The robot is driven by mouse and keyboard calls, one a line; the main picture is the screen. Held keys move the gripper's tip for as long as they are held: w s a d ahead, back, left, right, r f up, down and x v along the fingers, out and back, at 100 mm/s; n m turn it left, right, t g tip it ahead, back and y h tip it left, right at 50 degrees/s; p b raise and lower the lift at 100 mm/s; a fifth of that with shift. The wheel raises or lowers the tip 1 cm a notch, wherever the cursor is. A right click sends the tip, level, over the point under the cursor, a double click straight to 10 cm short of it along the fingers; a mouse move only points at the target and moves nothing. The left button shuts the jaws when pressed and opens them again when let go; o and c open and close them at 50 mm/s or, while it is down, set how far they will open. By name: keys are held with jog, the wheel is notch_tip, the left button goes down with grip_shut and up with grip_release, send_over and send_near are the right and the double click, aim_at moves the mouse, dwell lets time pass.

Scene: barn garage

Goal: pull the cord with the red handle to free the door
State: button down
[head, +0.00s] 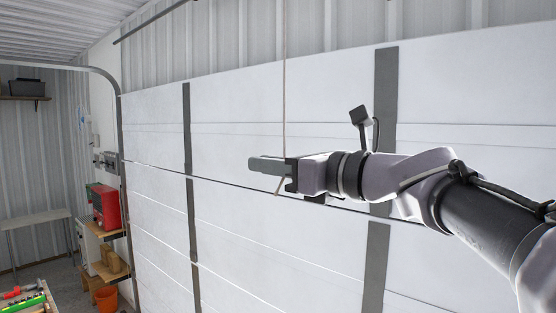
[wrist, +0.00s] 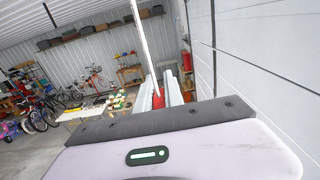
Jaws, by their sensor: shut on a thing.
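The cord (head: 284,85) hangs down from above in front of the white door (head: 285,225), straight to my gripper (head: 262,165). A short slanted piece of cord shows just below the fingers. In the wrist view the cord (wrist: 140,35) runs down to the red handle (wrist: 158,100), which sits between the two grey fingers of my gripper (wrist: 167,88). My gripper is shut on the red handle. In the head view the handle is hidden by the fingers. The door panels appear in line, with grey vertical strips.
A curved door rail (head: 107,76) runs at the left. A red box (head: 104,206) stands on a wall shelf there. A table with bright items (head: 26,298) is at the lower left. Bicycles (wrist: 85,82) stand at the far wall. The space around my gripper is clear.

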jog(key=shift+f, duration=0.1)
jog(key=c, duration=1.4)
grip_release()
jog(key=shift+a, duration=0.1)
jog(key=shift+c, duration=0.2)
jog(key=b+v, duration=0.2)
jog(key=v, duration=1.5)
jog(key=shift+s+f, duration=0.1)
